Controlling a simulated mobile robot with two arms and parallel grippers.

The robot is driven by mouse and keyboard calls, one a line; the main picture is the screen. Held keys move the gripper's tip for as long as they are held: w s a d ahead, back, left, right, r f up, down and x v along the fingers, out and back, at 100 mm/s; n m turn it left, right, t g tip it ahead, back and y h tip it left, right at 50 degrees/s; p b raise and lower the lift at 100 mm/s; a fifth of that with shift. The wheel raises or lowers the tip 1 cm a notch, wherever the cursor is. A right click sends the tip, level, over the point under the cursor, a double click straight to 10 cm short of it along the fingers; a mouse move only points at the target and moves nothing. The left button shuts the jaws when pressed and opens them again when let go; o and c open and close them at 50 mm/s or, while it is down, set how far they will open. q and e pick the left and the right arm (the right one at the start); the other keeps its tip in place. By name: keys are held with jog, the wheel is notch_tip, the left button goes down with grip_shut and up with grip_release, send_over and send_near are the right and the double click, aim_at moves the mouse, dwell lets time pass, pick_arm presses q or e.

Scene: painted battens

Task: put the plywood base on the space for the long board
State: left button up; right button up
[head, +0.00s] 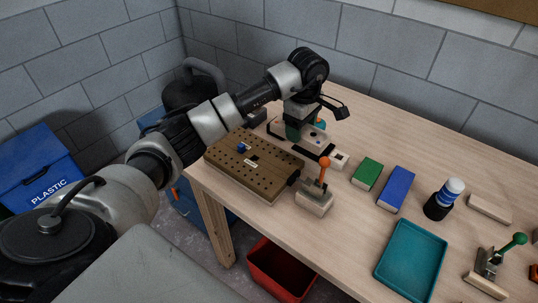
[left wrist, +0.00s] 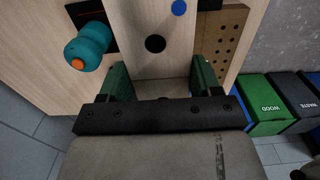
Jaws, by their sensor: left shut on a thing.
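The plywood base is a pale flat board with a blue dot and a dark round spot. It shows between the fingers in the left wrist view (left wrist: 150,70) and under the gripper in the head view (head: 312,147). My left gripper (head: 298,133) points down and is shut on the base; its green fingers (left wrist: 160,80) stand at the base's two sides. I cannot tell whether the base touches the table. A brown board with rows of holes (head: 235,165) lies beside it, with a label and a blue knob. I cannot make out which area is the space for the long board.
An orange-handled clamp (head: 315,203) stands in front of the gripper. A green block (head: 367,174), a blue block (head: 396,188), a bottle (head: 441,203) and a teal tray (head: 381,268) are to the right. A teal part with an orange tip (left wrist: 88,48) is close to my left gripper.

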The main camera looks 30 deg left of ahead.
aim_at(266, 165)
pick_arm(q)
jog(key=s+a+f+p, duration=0.1)
jog(key=s+a, duration=0.1)
jog(key=s+a+f, duration=0.1)
jog(key=a+f, duration=0.1)
jog(key=s+a+f+p, duration=0.1)
jog(key=s+a, duration=0.1)
jog(key=shift+s+a+f+p, duration=0.25)
jog(key=shift+s+f+p, duration=0.05)
jog(key=shift+f+p, duration=0.1)
jog(key=shift+s+a+f, duration=0.15)
jog(key=shift+f, duration=0.05)
notch_tip(266, 165, down, 4)
jog(key=shift+r+p, duration=0.15)
jog(key=shift+p, duration=0.65)
jog(key=shift+f, duration=0.35)
jog(key=o, duration=0.9)
pick_arm(e)
notch_tip(266, 165, up, 5)
jog(key=shift+w+f, duration=0.15)
pick_arm(q)
jog(key=shift+o, duration=0.2)
